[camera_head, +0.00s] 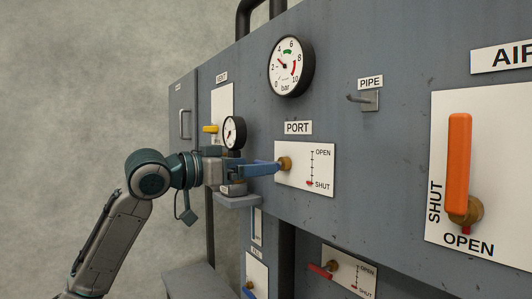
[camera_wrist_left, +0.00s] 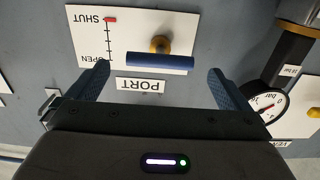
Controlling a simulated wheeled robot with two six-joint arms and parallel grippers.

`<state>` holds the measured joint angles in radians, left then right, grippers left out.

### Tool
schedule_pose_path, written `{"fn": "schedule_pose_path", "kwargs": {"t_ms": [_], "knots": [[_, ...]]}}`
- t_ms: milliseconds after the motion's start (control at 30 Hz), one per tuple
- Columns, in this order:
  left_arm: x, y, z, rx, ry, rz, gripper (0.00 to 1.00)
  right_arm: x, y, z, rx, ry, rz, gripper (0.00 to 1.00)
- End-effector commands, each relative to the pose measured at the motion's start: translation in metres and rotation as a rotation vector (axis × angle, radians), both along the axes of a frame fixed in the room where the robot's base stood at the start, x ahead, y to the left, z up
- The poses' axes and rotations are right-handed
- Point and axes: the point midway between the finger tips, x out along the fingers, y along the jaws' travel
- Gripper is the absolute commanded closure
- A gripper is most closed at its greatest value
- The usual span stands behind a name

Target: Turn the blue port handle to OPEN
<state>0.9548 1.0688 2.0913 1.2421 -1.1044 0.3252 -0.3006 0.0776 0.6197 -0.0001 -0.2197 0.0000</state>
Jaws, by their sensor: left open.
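The blue port handle (camera_wrist_left: 160,63) is a bar lying level across the wrist view, with its brass hub (camera_wrist_left: 160,44) just above it. In the head view the hub (camera_head: 285,163) shows at the left of the white PORT plate (camera_head: 294,179); I cannot clearly separate the handle from my blue fingers there. The plate's scale reads OPEN at the top and SHUT at the bottom, with a red mark at SHUT. My left gripper (camera_head: 262,169) is open in front of the plate. In the wrist view its fingers (camera_wrist_left: 157,70) stand apart beyond both ends of the bar, with visible gaps.
A small gauge (camera_head: 234,133) on a bracket stands close beside my left wrist. A yellow handle (camera_head: 210,129) is behind it. A large gauge (camera_head: 290,66), a pipe hook (camera_head: 360,99), an orange handle (camera_head: 459,160) and a red handle (camera_head: 321,271) are on the panel.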

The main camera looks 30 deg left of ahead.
Motion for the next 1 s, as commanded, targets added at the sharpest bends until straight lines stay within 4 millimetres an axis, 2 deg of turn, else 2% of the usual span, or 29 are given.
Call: {"fn": "schedule_pose_path", "kwargs": {"t_ms": [33, 100, 333, 800, 967, 1000], "knots": [[0.007, -0.004, 0.005, -0.004, 0.001, -0.004, 0.0, 0.0, -0.001, 0.01, -0.001, 0.0, 0.0, 0.47], [0.016, -0.007, 0.004, -0.004, 0.001, -0.003, 0.0, 0.0, -0.002, 0.017, -0.002, 0.0, 0.001, 0.47], [0.036, -0.015, 0.002, -0.002, 0.001, -0.001, 0.0, 0.0, -0.005, 0.031, -0.005, 0.0, 0.001, 0.47], [0.044, -0.018, -0.001, 0.0, 0.0, 0.001, 0.0, 0.001, -0.004, 0.033, -0.004, 0.0, 0.002, 0.47], [0.044, -0.018, -0.001, 0.0, 0.0, 0.001, 0.31, 0.001, -0.002, 0.033, -0.002, 0.0, 0.001, 0.47], [0.044, -0.018, -0.001, 0.0, 0.0, 0.001, 0.34, 0.001, -0.002, 0.033, -0.002, -0.001, 0.001, 0.47]]}}
